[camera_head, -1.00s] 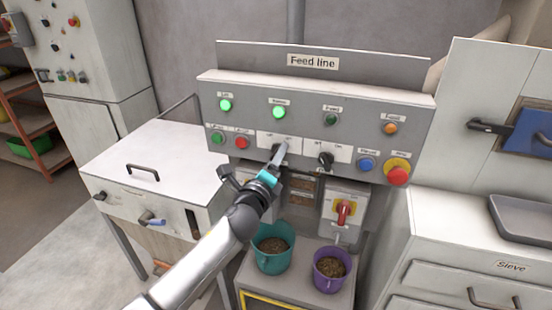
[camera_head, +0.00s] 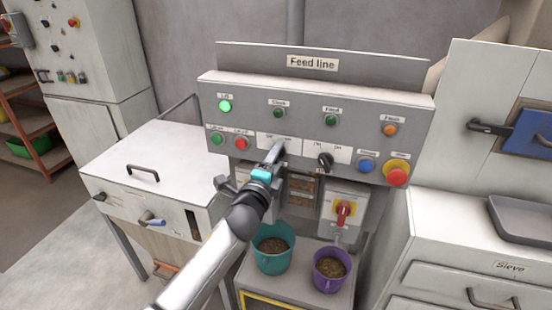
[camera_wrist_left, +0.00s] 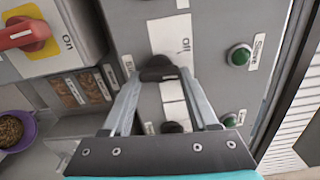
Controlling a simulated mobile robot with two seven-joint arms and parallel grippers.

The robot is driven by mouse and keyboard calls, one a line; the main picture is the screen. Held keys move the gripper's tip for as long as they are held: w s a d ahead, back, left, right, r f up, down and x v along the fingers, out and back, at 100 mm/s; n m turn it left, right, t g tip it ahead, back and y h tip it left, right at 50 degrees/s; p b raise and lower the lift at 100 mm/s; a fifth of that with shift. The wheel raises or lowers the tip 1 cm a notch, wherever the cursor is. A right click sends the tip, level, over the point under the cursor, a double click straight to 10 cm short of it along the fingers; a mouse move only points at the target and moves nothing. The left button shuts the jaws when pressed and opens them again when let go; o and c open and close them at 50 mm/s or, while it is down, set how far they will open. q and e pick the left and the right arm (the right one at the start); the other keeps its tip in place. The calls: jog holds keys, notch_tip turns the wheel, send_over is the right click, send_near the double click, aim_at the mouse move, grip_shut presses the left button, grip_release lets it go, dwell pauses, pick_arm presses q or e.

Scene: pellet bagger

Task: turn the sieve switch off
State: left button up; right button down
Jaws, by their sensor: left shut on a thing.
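My left gripper (camera_head: 277,150) reaches up to the feed line panel (camera_head: 390,103) and is shut on the sieve switch, which it hides in the head view. In the left wrist view the fingers close around the switch's black knob (camera_wrist_left: 158,68), beside a white plate with an "off" label (camera_wrist_left: 184,45). The sieve lamp (camera_head: 278,113) above is dark green and unlit; it also shows dark in the left wrist view (camera_wrist_left: 239,56). My right gripper is not in view.
A second black switch (camera_head: 325,160) sits right of my gripper. Green (camera_head: 217,138) and red (camera_head: 241,143) buttons sit to its left. A red emergency button (camera_head: 397,177) is at far right. Below are a red-yellow isolator (camera_head: 343,212), a teal bucket (camera_head: 272,262) and a purple bucket (camera_head: 331,284).

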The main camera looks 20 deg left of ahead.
pick_arm(q)
jog(key=shift+r+n+p, duration=0.1)
jog(key=shift+n+p, duration=0.55)
jog(key=shift+n, duration=2.85)
jog(key=o, duration=1.4)
jog(key=shift+s, duration=0.1)
jog(key=s, duration=1.5)
jog(key=shift+a, duration=0.3)
